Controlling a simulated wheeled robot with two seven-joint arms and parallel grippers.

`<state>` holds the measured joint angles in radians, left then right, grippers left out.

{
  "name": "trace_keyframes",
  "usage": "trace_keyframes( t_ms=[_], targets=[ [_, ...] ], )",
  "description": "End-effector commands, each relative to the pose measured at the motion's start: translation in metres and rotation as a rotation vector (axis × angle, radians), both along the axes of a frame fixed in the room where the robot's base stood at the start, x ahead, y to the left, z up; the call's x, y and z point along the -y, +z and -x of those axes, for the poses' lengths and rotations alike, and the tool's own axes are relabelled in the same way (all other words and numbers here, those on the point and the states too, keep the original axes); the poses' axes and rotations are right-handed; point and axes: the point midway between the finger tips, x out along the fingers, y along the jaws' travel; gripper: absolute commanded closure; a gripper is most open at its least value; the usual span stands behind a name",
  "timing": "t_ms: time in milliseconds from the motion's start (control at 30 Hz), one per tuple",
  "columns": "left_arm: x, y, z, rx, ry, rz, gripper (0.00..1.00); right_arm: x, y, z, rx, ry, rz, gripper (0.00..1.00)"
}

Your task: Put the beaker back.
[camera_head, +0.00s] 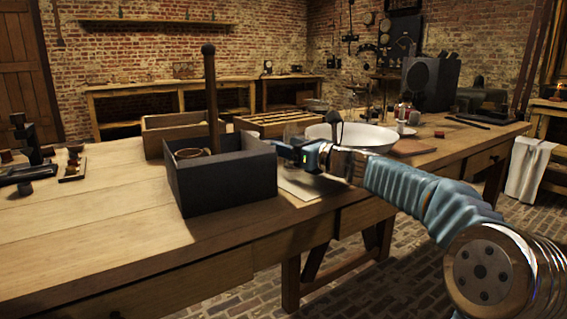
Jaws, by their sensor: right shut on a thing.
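My right gripper (285,147) reaches in from the right, just above the table and at the right edge of a dark open-topped box (222,190). It is shut on a clear glass vessel, which looks like the beaker (292,131). The glass is faint, and its lower part is hidden behind the gripper and the box. I cannot tell whether it touches the table. My left gripper is not in view.
The dark box holds a round brown-rimmed thing (190,153) and an upright rod (211,100). Behind are a wooden tray (150,140), a slatted wooden rack (268,126) and a white basin (370,138). A pale sheet (300,188) lies under my gripper. The table's front left is clear.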

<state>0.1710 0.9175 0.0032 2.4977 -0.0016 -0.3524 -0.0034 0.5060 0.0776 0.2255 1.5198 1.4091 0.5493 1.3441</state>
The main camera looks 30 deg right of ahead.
Motion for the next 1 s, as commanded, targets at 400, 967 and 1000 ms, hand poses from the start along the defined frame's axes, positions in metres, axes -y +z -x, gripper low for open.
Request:
trace_keyframes(
  t_ms=[400,967,1000],
  targets=[
    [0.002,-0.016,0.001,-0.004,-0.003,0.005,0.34,0.002,-0.016,0.002,0.001,-0.001,0.0,0.74],
    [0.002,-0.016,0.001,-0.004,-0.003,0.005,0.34,0.004,-0.015,0.01,0.001,-0.003,0.001,0.13],
    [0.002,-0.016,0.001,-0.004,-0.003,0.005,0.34,0.006,-0.014,0.016,0.002,-0.002,0.001,0.13]
  ],
)
